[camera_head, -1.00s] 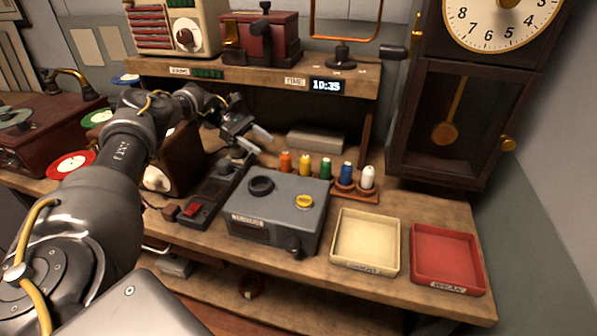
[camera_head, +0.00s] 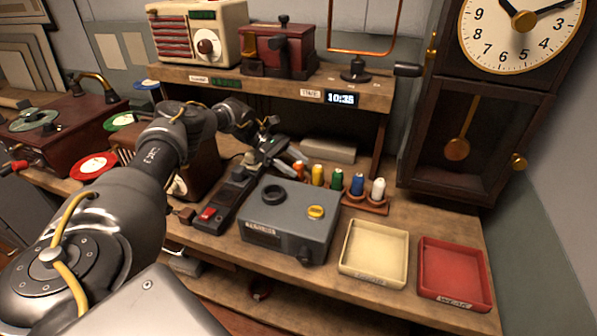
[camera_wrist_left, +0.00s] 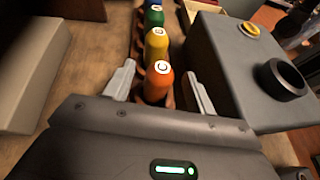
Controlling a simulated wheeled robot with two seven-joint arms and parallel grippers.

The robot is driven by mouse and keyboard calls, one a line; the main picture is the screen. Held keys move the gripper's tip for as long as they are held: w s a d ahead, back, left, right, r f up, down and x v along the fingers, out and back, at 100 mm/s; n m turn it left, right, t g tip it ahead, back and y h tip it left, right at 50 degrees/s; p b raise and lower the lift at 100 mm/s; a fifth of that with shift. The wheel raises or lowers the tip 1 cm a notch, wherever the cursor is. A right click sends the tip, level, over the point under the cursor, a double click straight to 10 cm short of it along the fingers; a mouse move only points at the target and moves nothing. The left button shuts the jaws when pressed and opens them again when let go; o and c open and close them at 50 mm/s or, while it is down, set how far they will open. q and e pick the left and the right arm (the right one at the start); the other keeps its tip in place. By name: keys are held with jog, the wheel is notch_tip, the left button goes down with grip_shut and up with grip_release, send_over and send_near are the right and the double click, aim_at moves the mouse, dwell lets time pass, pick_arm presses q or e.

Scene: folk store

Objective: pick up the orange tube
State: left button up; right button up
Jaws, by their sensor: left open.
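The orange tube (camera_wrist_left: 159,84) stands upright in the wooden rack, at the end of a row of coloured tubes. Its rounded top bears a letter C. In the head view the orange tube (camera_head: 299,169) is at the left end of the row, partly behind my gripper. My left gripper (camera_wrist_left: 158,85) is open, with one finger on each side of the orange tube in the wrist view. I cannot tell whether a finger touches it. My left gripper (camera_head: 288,164) also shows in the head view. My right gripper is not in view.
Yellow (camera_head: 318,175), green (camera_head: 337,178), blue (camera_head: 357,184) and white (camera_head: 378,190) tubes stand in the rack. A grey box (camera_head: 287,222) with a black ring and yellow cap is close in front. A cream tray (camera_head: 346,262) and red tray (camera_head: 424,284) sit at right.

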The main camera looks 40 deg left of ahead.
pick_arm(q)
jog(key=shift+c, duration=0.4)
jog(key=c, duration=0.7)
jog(key=shift+c, duration=0.2)
